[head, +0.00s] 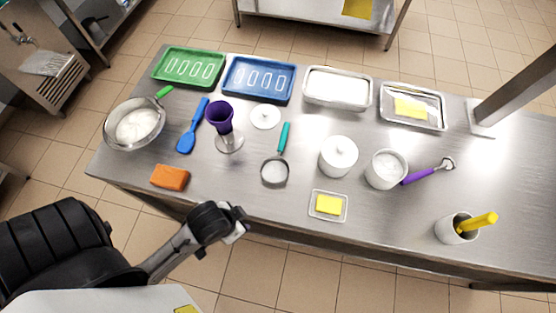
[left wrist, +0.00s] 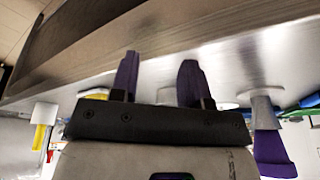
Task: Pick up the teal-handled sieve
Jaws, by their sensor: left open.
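The teal-handled sieve (head: 276,168) lies on the steel table in the head view, its round mesh bowl toward the front edge and its teal handle (head: 284,137) pointing to the back. My left gripper (head: 243,226) is just off the table's front edge, in front and to the left of the sieve, and apart from it. In the left wrist view its two dark fingers (left wrist: 156,78) stand apart with nothing between them. The sieve cannot be made out clearly in the left wrist view. My right gripper is not in view.
Near the sieve stand a purple cup on a stand (head: 219,118), a white lidded jar (head: 338,157), a white lid (head: 265,116) and a small tray with a yellow block (head: 328,205). An orange sponge (head: 170,177) lies left. Bare steel surrounds the sieve's front side.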

